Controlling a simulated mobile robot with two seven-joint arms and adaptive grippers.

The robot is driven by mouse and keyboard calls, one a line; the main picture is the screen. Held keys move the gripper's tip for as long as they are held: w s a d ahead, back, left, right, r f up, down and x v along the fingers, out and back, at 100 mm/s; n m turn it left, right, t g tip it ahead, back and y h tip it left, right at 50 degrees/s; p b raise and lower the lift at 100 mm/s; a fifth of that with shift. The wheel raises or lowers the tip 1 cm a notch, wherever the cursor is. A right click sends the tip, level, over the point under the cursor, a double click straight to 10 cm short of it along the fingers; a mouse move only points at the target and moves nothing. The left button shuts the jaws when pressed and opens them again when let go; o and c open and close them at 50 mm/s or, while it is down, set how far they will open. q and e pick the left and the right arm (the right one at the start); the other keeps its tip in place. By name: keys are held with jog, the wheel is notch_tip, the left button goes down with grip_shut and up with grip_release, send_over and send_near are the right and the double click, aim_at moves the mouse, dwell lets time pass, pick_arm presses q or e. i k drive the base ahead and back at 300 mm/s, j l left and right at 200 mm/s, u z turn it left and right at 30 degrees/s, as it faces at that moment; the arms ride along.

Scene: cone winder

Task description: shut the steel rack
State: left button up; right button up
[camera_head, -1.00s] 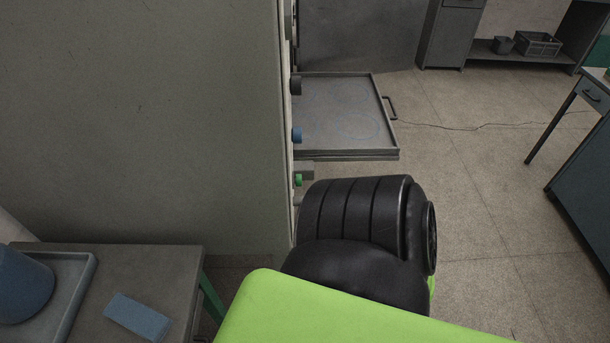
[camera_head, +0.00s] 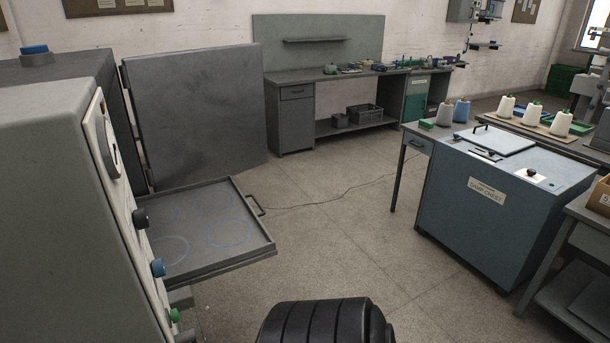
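The steel rack (camera_head: 192,255), a flat grey tray with a low rim, stands drawn out from the side of the grey cabinet (camera_head: 62,200) at the left. Its bar handle (camera_head: 255,205) is on the outer edge, facing right. Faint ring marks show on the tray, and no objects lie on it. The cabinet's dark grey door (camera_head: 200,115) stands wide open behind the rack. The cabinet's opening is hidden by its front panel. A black part of my own arm shows at the bottom centre. Neither gripper is in view.
Knobs (camera_head: 158,267) stick out of the cabinet's panel beside the rack. A blue-grey chest (camera_head: 495,210) stands at the right, and a workbench (camera_head: 345,75) at the back. Bare floor (camera_head: 330,235) lies between rack and chest, with a thin cable across it.

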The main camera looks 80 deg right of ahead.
aim_at(205, 230)
jog(key=k+l+z, duration=0.2)
jog(key=l+z, duration=0.2)
jog(key=l, duration=0.3)
jog(key=k+l+z, duration=0.1)
jog(key=l+z, duration=0.3)
jog(key=l, duration=0.3)
jog(key=l+z, duration=0.4)
jog(key=l, duration=0.35)
